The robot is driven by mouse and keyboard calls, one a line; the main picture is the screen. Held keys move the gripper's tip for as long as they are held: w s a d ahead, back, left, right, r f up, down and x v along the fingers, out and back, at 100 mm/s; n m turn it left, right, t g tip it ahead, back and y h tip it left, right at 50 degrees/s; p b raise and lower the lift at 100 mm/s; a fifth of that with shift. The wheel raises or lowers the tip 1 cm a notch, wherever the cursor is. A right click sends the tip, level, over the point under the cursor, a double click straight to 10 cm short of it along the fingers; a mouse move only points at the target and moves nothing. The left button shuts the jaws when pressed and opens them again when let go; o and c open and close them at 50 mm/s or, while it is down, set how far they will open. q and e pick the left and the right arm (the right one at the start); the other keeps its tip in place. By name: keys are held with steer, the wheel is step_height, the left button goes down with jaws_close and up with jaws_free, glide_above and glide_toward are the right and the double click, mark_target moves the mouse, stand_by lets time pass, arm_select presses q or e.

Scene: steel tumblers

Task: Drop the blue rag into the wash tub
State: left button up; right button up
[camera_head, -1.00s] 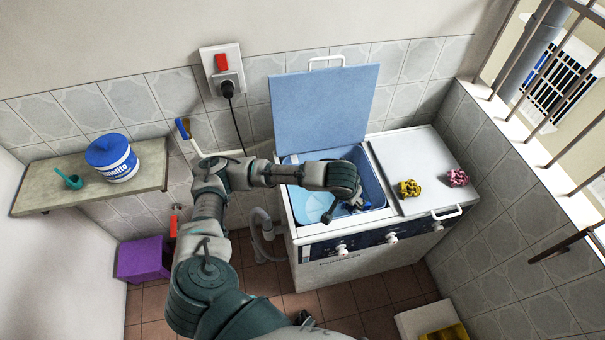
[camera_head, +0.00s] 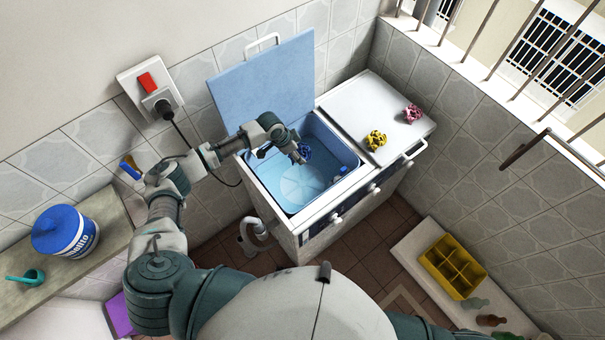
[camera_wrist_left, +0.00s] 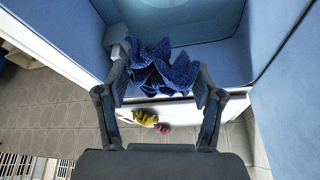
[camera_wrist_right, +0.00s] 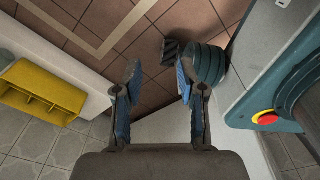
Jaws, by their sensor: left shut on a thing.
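The blue rag (camera_head: 306,151) is crumpled and dark blue. My left gripper (camera_head: 298,155) is shut on it and holds it above the wash tub, near its back-left part. In the left wrist view the rag (camera_wrist_left: 165,68) bulges up between the two fingers (camera_wrist_left: 160,84). The wash tub (camera_head: 312,207) is a light blue square basin in the left half of the white machine, with a pale round disc (camera_head: 304,185) at its bottom. Its blue lid (camera_head: 262,88) stands open behind. My right gripper (camera_wrist_right: 157,82) is open and empty over the floor; the head view does not show it.
A yellow rag (camera_head: 376,140) and a pink rag (camera_head: 412,113) lie on the machine's closed white lid (camera_head: 357,100). A small blue item (camera_head: 343,170) sits at the tub's right wall. A shelf with a blue-and-white bucket (camera_head: 65,232) is left; a yellow crate (camera_head: 452,267) is low right.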

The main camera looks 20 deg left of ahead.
arm_select(q)
step_height(320, 180, down, 5)
steer(key=b, duration=0.4)
steer(key=o, duration=0.8)
steer(key=shift+a, duration=0.25)
steer(key=shift+c, duration=0.2)
steer(key=o, duration=0.4)
steer(key=shift+a+f, duration=0.1)
steer(key=shift+a, duration=0.1)
steer(key=shift+c, duration=0.2)
steer(key=shift+a, duration=0.1)
arm_select(e)
steer(key=w+a+f, duration=0.3)
steer(key=w, duration=0.1)
steer(key=shift+w, duration=0.25)
arm_select(q)
steer(key=v, duration=1.1)
steer(key=shift+r, duration=0.4)
arm_select(e)
steer(key=shift+d+f, duration=0.1)
steer(key=shift+d, duration=0.3)
